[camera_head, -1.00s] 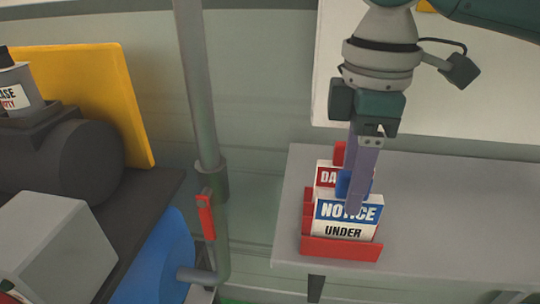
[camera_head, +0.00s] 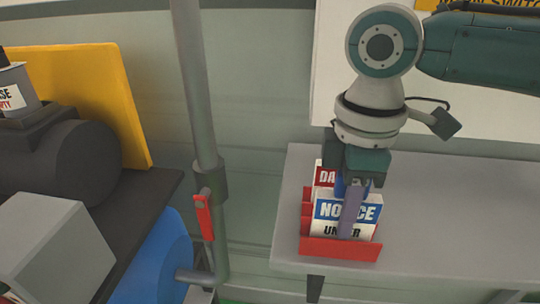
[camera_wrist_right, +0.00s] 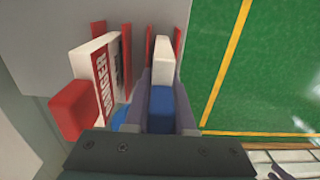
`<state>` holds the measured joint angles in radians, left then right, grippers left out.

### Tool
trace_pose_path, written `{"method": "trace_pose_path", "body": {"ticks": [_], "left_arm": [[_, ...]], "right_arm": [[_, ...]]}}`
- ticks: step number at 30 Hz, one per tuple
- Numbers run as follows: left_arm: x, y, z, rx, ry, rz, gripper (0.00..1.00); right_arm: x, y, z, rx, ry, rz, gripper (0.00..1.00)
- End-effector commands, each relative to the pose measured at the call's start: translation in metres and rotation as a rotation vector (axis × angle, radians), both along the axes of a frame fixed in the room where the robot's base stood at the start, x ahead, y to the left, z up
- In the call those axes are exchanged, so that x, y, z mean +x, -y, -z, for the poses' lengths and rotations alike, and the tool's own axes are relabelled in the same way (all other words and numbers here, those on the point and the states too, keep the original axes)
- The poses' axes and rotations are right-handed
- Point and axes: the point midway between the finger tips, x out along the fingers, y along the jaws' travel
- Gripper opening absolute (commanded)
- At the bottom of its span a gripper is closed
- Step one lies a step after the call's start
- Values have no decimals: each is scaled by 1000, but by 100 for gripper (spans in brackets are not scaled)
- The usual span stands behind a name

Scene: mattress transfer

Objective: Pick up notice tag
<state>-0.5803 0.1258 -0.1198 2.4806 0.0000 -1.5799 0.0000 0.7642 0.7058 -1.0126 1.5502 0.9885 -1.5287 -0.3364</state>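The notice tag (camera_head: 334,211) is a white card with a blue "NOTICE" band and "UNDER" below. It stands in the front slot of a red rack (camera_head: 340,249) on the grey shelf. My right gripper (camera_head: 350,222) is lowered over it, with one finger in front of the card's face. In the right wrist view the fingers (camera_wrist_right: 163,105) straddle the tag's blue grip block (camera_wrist_right: 161,110), one on each side. They look open, with narrow gaps at the block. My left gripper is not in view.
A danger tag (camera_head: 325,177) stands behind in the same rack; its red grip block (camera_wrist_right: 74,110) is beside my right gripper. The shelf (camera_head: 450,215) is clear to the right. A grey post (camera_head: 197,90) and machinery stand left.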

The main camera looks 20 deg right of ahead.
Motion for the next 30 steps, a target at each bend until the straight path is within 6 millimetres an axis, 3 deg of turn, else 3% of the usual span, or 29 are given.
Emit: {"method": "trace_pose_path", "body": {"ticks": [6,23,30], "left_arm": [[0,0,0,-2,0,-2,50],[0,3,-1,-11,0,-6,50],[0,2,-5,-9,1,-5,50]], "right_arm": [[0,0,0,0,0,0,0],[0,0,-2,0,1,0,0],[1,0,-26,0,4,-1,0]]}}
